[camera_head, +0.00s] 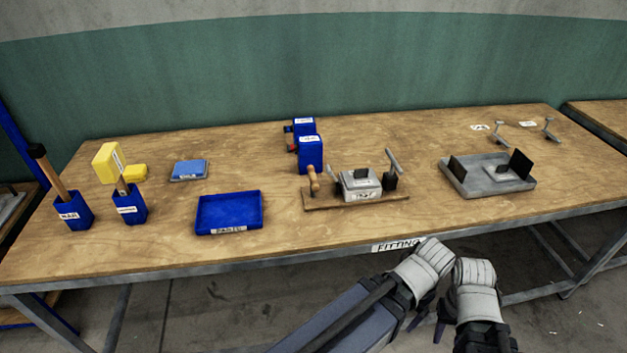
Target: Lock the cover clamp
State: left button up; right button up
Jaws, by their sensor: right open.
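A fixture on a wooden base board (340,203) stands near the table's front edge, right of centre. It carries a grey box (361,185) with a label on its front and a black pad on top. A clamp with a raised, tilted grey lever (393,161) stands at the box's right, on a dark block. A wooden-handled lever (313,180) stands upright at its left. My left gripper (425,264) and right gripper (474,285) are close together below the table's front edge, apart from the fixture. The right is open and empty; the left's jaws are not clear.
A blue tray (229,213) lies left of the fixture, and blue boxes (311,154) stand behind it. A grey tray (486,176) with dark upright plates is at the right. Tool holders (129,206) stand at the left. Bare tabletop separates these.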

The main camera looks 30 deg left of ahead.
aim_at(327, 167)
jog(key=j+u, duration=0.1)
jog(key=u, duration=0.35)
jog(key=j+u, duration=0.15)
jog(key=u, duration=0.3)
jog(key=i+l+u, duration=0.1)
jog(key=l, duration=0.3)
jog(key=i+l+u, duration=0.15)
jog(key=l, duration=0.2)
jog(key=l+u, duration=0.1)
jog(key=l, duration=0.3)
